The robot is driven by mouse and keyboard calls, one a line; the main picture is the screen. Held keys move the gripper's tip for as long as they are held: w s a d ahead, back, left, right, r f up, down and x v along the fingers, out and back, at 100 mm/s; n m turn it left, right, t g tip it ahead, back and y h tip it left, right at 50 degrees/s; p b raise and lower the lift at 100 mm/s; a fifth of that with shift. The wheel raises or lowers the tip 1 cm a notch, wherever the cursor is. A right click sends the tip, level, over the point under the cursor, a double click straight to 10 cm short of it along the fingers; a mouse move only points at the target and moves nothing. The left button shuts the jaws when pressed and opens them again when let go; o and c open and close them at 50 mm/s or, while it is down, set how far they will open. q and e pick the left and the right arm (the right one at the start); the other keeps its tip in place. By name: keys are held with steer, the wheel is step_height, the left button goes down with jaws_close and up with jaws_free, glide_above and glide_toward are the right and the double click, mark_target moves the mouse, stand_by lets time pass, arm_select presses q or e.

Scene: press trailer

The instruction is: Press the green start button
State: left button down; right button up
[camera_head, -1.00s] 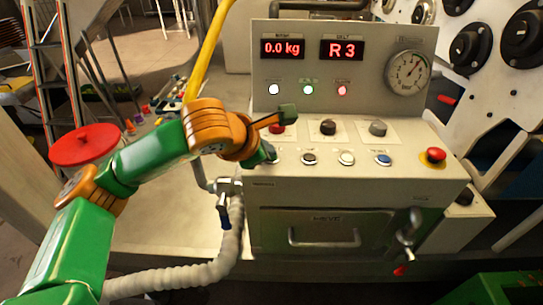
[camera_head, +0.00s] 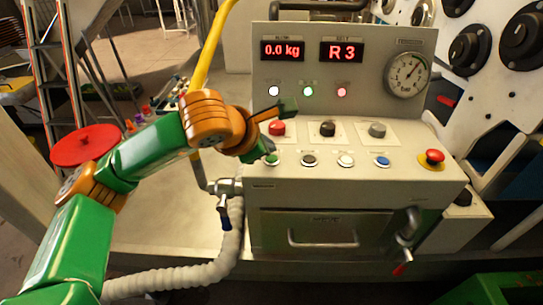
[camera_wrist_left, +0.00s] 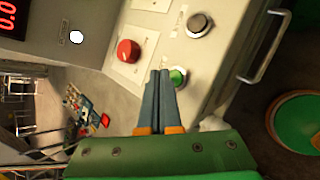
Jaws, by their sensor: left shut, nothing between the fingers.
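The green start button (camera_head: 271,159) is at the left end of the lower button row on the grey control panel. It also shows in the left wrist view (camera_wrist_left: 179,76), just right of the fingertips and partly covered by a finger. My left gripper (camera_head: 266,150) is at the panel, right by the green button. In the wrist view its two dark fingers (camera_wrist_left: 160,74) are shut together with nothing between them. I cannot tell whether the tips touch the button. My right gripper is not in view.
A red knob (camera_head: 277,128) sits just above the green button, with a black knob (camera_head: 328,128) to its right. Black (camera_head: 309,160), white (camera_head: 346,160) and blue (camera_head: 382,161) buttons continue the row. A red emergency button (camera_head: 432,157) is at the right. A yellow pipe (camera_head: 205,58) rises at the left.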

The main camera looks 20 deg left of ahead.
mark_target(268, 161)
arm_select(q)
step_height(268, 161, up, 5)
steer(key=p, duration=0.3)
stand_by(0.4)
